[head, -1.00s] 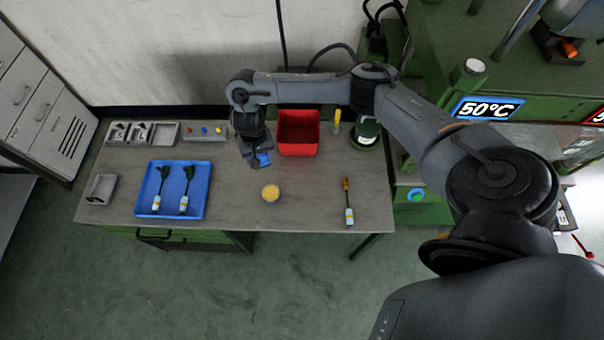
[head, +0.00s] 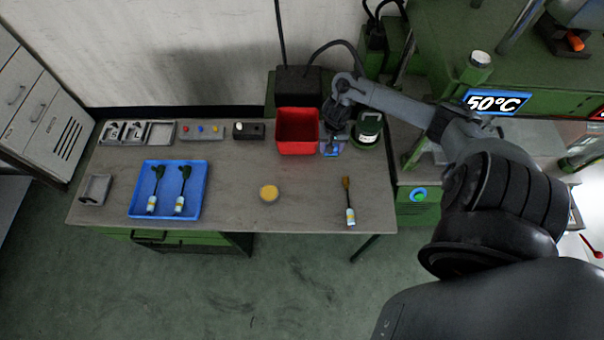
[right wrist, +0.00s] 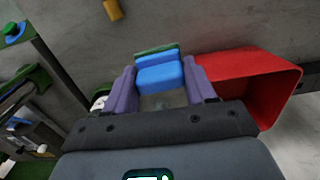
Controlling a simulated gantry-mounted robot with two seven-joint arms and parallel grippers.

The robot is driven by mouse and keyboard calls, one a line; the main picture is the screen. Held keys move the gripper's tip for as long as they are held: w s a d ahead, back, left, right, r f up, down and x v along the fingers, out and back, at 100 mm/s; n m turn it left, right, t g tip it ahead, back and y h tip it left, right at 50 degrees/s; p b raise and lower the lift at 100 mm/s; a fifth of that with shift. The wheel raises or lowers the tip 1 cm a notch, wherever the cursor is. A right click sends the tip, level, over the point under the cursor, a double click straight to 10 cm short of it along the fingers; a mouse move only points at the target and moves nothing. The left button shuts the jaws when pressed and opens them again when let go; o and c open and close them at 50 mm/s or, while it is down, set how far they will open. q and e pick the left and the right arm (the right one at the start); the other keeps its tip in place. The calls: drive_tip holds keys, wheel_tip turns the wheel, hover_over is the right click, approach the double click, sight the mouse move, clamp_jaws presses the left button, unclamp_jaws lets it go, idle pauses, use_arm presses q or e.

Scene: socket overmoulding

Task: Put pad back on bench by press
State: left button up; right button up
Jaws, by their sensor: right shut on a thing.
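The pad (right wrist: 160,75) is a small block, blue with a green layer on one side. My right gripper (right wrist: 159,71) is shut on it, with one purple finger on either side. In the head view, the right gripper (head: 334,140) holds the pad (head: 331,150) between the red bin and the green-black canister. I cannot tell whether the pad touches the bench. The grey bench (head: 225,215) stands left of the green press (head: 440,50) with its 50°C display. My left gripper is not in view.
The red bin (head: 297,148) is close left of the gripper, and the canister (head: 368,130) close right. A brush (head: 348,205) lies near the front right, and a round yellow dish (head: 269,193) mid-bench. A blue tray (head: 200,205) holds two tools. Bare bench lies between dish and brush.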

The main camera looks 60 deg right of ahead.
drive_tip(key=shift+s+d+f, duration=0.1)
drive_tip(key=shift+d+f, duration=0.05)
drive_tip(key=shift+w+f, duration=0.2)
drive_tip(key=shift+f, duration=0.05)
drive_tip(key=w+a+f, duration=0.2)
drive_tip(key=w+a+f+b, duration=0.1)
drive_tip(key=w+a+f, duration=0.1)
drive_tip(key=w+a, duration=0.1)
drive_tip(key=w+a+f+b, duration=0.1)
drive_tip(key=w+a+f, duration=0.1)
drive_tip(key=shift+w+a+f, duration=0.1)
drive_tip(key=shift+w+a, duration=0.2)
wheel_tip(320, 180, down, 4)
drive_tip(key=shift+r+b, duration=0.25)
drive_tip(key=shift+b, duration=0.5)
drive_tip(key=shift+f, duration=0.25)
drive_tip(key=o, duration=1.1)
drive_tip(key=shift+f, duration=0.1)
